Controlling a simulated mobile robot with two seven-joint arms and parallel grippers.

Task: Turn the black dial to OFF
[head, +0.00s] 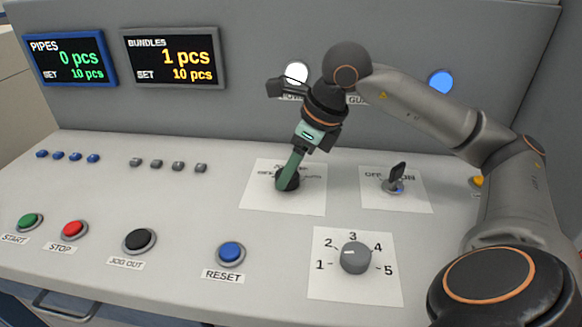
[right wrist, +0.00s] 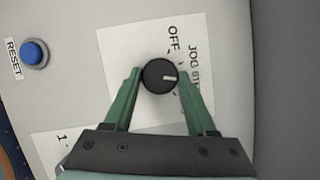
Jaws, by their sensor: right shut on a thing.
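The black dial (right wrist: 155,82) sits on a white label sheet; its white mark points right in the right wrist view, away from the OFF print (right wrist: 174,38) at the upper side and toward the JOG lettering. In the head view the dial (head: 287,184) is mostly hidden by my right gripper (head: 290,175), which reaches down onto it. In the right wrist view the green fingers of my right gripper (right wrist: 159,74) are shut on the dial, one on each side. My left gripper is not in view.
A black OFF/ON switch (head: 397,174) stands to the right of the dial. A grey numbered knob (head: 356,257) and a blue RESET button (head: 231,252) are nearer the front. Two displays (head: 173,57) are on the back panel at the left.

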